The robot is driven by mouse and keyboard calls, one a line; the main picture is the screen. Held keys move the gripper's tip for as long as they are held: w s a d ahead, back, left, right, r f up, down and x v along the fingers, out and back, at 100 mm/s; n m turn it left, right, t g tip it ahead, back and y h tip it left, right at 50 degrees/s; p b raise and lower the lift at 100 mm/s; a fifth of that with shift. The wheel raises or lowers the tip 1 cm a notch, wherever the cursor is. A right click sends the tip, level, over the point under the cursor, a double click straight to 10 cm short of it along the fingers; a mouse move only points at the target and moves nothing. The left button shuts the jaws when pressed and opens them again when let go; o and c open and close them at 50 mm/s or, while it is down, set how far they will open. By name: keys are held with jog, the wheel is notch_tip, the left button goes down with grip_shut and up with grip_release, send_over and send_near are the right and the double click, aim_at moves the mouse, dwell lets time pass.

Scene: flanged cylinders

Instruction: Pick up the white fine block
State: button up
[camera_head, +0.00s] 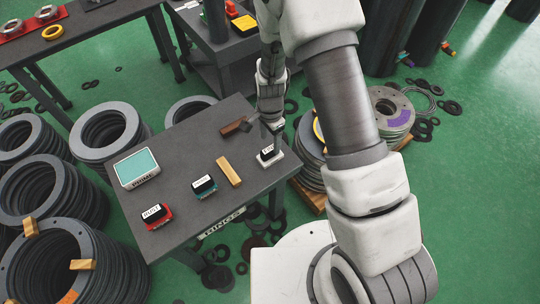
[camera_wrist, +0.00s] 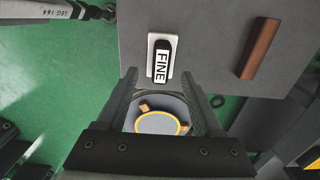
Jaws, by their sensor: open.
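The white fine block (camera_head: 264,161) sits near the right edge of the grey table (camera_head: 190,145). It has a white base and a black top with a label. My gripper (camera_wrist: 159,74) is open and empty there, with one finger on each side of the block's lower end. In the head view my gripper (camera_head: 277,137) is just above and behind the block. I cannot tell how far the fingertips are above the table.
A wooden bar (camera_head: 229,171), a teal-based block (camera_head: 204,187), a red-based block (camera_head: 157,216) and a teal-screened box (camera_head: 137,168) are on the table. A brown bar (camera_wrist: 259,48) lies near my gripper. Stacked rings (camera_head: 105,130) stand left of the table.

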aim_at(270, 148)
jog(key=shift+w+f+b, duration=0.15)
jog(key=shift+f+b, duration=0.65)
jog(key=shift+f, duration=2.25)
grip_shut()
